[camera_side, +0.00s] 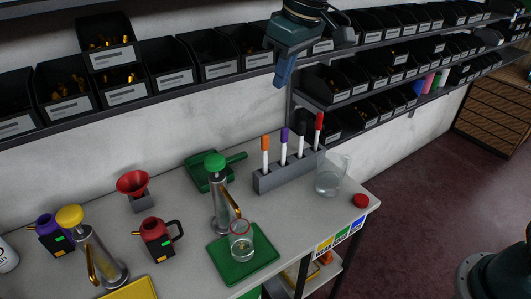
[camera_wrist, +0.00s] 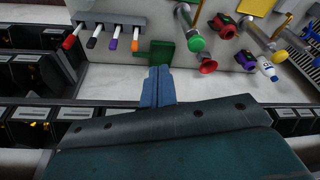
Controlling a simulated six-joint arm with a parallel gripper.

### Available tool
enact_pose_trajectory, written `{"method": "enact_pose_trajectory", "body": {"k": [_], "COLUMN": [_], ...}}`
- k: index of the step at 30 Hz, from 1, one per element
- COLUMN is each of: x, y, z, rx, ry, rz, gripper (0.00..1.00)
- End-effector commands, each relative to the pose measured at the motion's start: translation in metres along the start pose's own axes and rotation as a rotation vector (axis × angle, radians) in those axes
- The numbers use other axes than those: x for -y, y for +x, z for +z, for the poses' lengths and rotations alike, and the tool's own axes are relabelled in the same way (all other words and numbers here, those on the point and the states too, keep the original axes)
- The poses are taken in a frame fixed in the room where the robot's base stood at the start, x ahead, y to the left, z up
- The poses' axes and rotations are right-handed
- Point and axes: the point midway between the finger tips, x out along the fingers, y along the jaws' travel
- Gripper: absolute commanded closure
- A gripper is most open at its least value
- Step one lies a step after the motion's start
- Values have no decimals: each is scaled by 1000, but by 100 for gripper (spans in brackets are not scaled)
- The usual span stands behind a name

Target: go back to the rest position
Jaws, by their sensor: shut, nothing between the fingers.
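My gripper (camera_side: 283,74) hangs high above the table in the side view, in front of the shelf of black bins. Its blue fingers are together and hold nothing. In the wrist view the shut fingers (camera_wrist: 158,82) point toward the table, with the green pan (camera_wrist: 162,53) just beyond their tips in the picture. My gripper appears clear of everything on the table.
Black bins (camera_side: 178,63) line wall shelves beside my gripper. On the table (camera_side: 190,270) stand a marker holder (camera_side: 290,172), a glass pitcher (camera_side: 330,177), a green-topped dispenser (camera_side: 217,195), a green tray (camera_side: 262,262) with a glass, a red funnel (camera_side: 132,183) and small jugs.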

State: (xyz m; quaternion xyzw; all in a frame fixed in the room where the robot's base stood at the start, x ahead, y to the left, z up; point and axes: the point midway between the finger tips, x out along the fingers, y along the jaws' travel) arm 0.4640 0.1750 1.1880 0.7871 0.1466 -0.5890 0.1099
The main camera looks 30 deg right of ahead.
Motion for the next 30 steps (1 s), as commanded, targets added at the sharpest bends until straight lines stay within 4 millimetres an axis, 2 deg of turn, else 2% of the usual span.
{"method": "enact_pose_trajectory", "body": {"k": [1,6,15,23,30], "x": [-8,-27,-50,-62,-65], "y": [-10,-34,-64,-75,-73], "z": [12,48,120,188,250], "rx": [-10,-36,-83,-122,-158], "ry": [16,60,138,204,264], "rz": [5,19,47,74,101], "gripper": [100,100,100,100,100]}}
